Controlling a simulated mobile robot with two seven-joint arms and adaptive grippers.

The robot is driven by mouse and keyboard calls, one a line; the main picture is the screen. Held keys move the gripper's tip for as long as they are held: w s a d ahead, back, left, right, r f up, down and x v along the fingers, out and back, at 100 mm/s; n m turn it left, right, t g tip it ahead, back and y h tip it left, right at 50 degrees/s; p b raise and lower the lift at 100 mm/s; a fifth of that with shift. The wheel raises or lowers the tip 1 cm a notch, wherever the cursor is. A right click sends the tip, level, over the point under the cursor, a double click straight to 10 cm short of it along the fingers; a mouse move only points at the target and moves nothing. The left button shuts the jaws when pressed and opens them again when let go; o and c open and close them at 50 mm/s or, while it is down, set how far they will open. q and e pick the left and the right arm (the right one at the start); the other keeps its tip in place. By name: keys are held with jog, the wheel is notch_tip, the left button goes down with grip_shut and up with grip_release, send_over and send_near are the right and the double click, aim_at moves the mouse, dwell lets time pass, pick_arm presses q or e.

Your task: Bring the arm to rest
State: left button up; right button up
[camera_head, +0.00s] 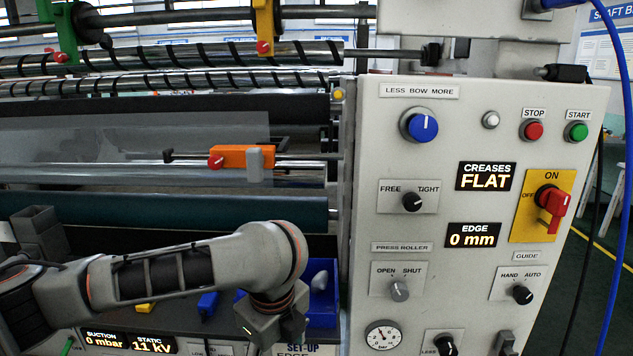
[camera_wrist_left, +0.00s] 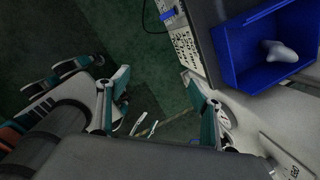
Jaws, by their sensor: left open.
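My left arm (camera_head: 165,275) comes in from the left across the bottom of the head view and bends downward in front of the machine's lower ledge. My left gripper's fingers are not clear there. In the left wrist view the left gripper (camera_wrist_left: 160,103) is open, its two teal-padded fingers spread wide with nothing between them. Dark floor shows beyond the fingers. My right gripper is in neither view.
A blue bin (camera_head: 322,318) with a pale grey object (camera_head: 320,283) in it is close to my arm's bent end; the bin (camera_wrist_left: 232,60) also shows in the wrist view. The control panel (camera_head: 455,130) stands at right, rollers (camera_head: 150,222) behind the arm.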

pick_arm(q)
jog(key=s+d+f+n+h, duration=0.4)
jog(key=d+f+n+h, duration=0.6)
jog(key=d, duration=0.4)
jog(key=w+a+f+n+t, duration=0.1)
jog(key=a+f+n+t, duration=0.45)
jog(key=f, duration=0.35)
jog(key=s+a+f+n+t+y, duration=0.1)
jog(key=s+a+f+n+y, duration=0.1)
jog(key=s+a+f, duration=0.2)
jog(key=s+a+f+n+y, duration=0.2)
jog(key=s+a+f, duration=0.2)
jog(key=a, duration=0.6)
jog(key=s+a+f+n+t+y, duration=0.1)
jog(key=s+a+f+n+y, duration=0.1)
jog(key=s+a+f, duration=0.3)
jog(key=a+y, duration=0.1)
jog(key=a, duration=0.2)
jog(key=shift+t, duration=0.35)
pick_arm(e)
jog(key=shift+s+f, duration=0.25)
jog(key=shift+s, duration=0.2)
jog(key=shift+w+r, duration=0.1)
